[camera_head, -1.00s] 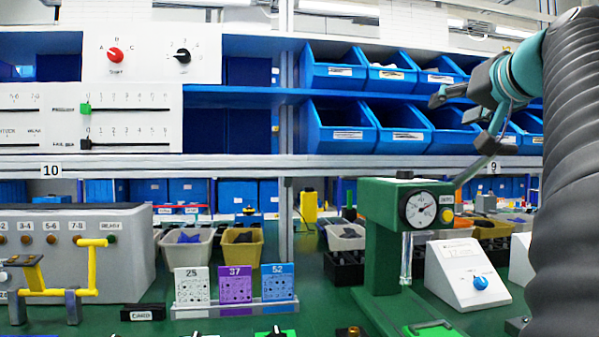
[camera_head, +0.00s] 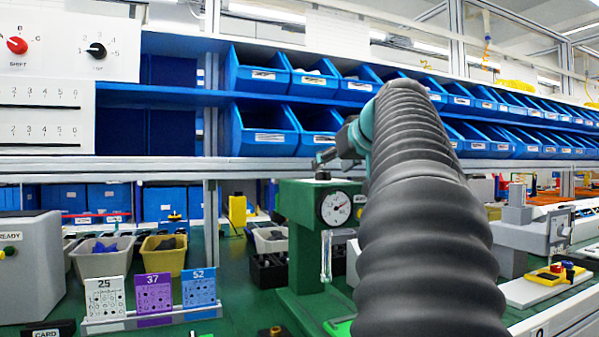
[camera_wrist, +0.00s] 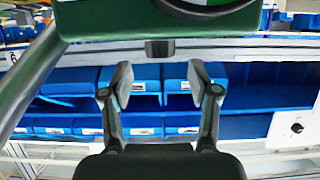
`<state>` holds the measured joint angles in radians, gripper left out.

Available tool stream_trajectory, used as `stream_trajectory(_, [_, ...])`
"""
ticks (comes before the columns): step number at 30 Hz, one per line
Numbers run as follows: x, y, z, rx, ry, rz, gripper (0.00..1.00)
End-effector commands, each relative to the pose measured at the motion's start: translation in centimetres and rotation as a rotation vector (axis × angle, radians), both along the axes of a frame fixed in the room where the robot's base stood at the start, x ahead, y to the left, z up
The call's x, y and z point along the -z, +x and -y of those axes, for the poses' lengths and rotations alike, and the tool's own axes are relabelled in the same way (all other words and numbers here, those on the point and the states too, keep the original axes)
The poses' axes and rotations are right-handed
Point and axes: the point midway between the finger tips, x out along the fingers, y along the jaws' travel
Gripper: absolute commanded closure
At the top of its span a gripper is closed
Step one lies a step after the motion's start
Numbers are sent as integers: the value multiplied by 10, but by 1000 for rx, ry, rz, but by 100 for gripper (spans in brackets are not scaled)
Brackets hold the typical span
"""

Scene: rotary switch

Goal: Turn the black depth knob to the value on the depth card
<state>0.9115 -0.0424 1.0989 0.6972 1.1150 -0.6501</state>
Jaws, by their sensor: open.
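A black knob (camera_head: 96,50) is on the white panel at the upper left in the head view, right of a red knob (camera_head: 17,45). Numbers ring it, but its small label is not clear. A black knob (camera_wrist: 297,128) on a white panel also shows at the right of the wrist view. Cards marked 25 (camera_head: 105,297), 37 (camera_head: 154,293) and 52 (camera_head: 199,288) stand in a rack at the lower left; none reads clearly as a depth card. My gripper (camera_head: 326,157) is in front of the shelf, above the green press. In the wrist view my gripper (camera_wrist: 157,86) is open and empty.
The green press (camera_head: 303,250) with a round dial (camera_head: 336,208) stands below my gripper. Blue bins (camera_head: 265,130) fill the shelf behind. Grey and yellow bins stand behind the cards. My arm hides the centre right.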

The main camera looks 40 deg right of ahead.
Motion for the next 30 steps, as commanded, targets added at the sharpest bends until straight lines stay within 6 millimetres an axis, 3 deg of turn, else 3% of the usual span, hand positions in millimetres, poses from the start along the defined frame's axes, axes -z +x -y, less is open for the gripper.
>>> stream_trajectory(3, [8, 18, 3, -3, 1, -2, 39])
stream_trajectory(9, [15, 34, 8, -1, 0, -1, 39])
stream_trajectory(20, [16, 38, 8, -1, 0, 0, 39])
stream_trajectory(27, [16, 38, 8, -1, 0, 0, 97])
stream_trajectory(30, [16, 38, 0, -4, 1, 0, 98])
